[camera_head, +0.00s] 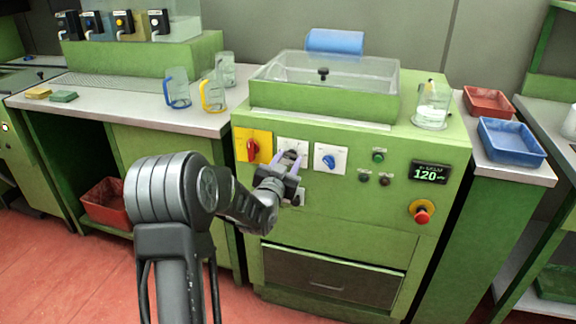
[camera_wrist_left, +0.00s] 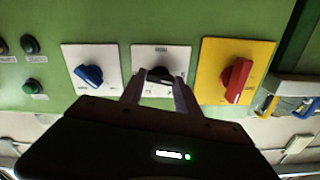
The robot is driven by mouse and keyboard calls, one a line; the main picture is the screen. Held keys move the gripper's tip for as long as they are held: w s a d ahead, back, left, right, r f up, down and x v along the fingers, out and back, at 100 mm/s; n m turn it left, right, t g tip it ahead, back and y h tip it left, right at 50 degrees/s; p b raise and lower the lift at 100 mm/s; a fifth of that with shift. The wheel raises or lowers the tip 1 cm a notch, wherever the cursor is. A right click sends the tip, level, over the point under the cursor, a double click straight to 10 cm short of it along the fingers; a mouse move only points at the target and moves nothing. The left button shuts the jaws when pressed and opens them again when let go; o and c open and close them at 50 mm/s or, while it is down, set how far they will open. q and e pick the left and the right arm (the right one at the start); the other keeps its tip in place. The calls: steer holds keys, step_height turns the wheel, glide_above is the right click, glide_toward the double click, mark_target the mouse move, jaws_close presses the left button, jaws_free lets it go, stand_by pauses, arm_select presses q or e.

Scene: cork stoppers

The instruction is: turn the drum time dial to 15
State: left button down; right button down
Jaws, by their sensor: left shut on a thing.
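A white plate (camera_wrist_left: 140,56) with a black dial knob (camera_wrist_left: 160,74) sits in the middle of three dials on the green machine front. My left gripper (camera_wrist_left: 161,83) is shut on this black knob, one finger on each side. In the head view the gripper (camera_head: 288,163) covers most of the knob, and the plate's top edge (camera_head: 293,144) shows above it. The plate's lettering is too small to read, so I cannot tell the knob's exact setting. My right gripper is not in view.
A red knob (camera_head: 253,149) on a yellow plate and a blue knob (camera_head: 329,161) on a white plate flank the held dial closely. Small buttons (camera_head: 378,156), a display (camera_head: 430,173) reading 120 and a red stop button (camera_head: 421,216) are further right.

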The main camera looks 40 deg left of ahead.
arm_select(q)
steer(key=m+b, duration=0.3)
steer(key=m, duration=0.1)
steer(key=shift+f, duration=0.15)
steer(key=m+b, duration=0.2)
steer(key=m, duration=0.1)
steer(key=m+b, duration=0.1)
steer(key=m, duration=0.1)
steer(key=shift+d+m, duration=0.1)
steer(key=shift+m, duration=0.3)
steer(key=m, duration=0.2)
steer(key=shift+m+b, duration=0.4)
steer(key=m, duration=0.2)
steer(key=shift+m, duration=0.4)
steer(key=m, duration=0.2)
steer(key=shift+m, duration=2)
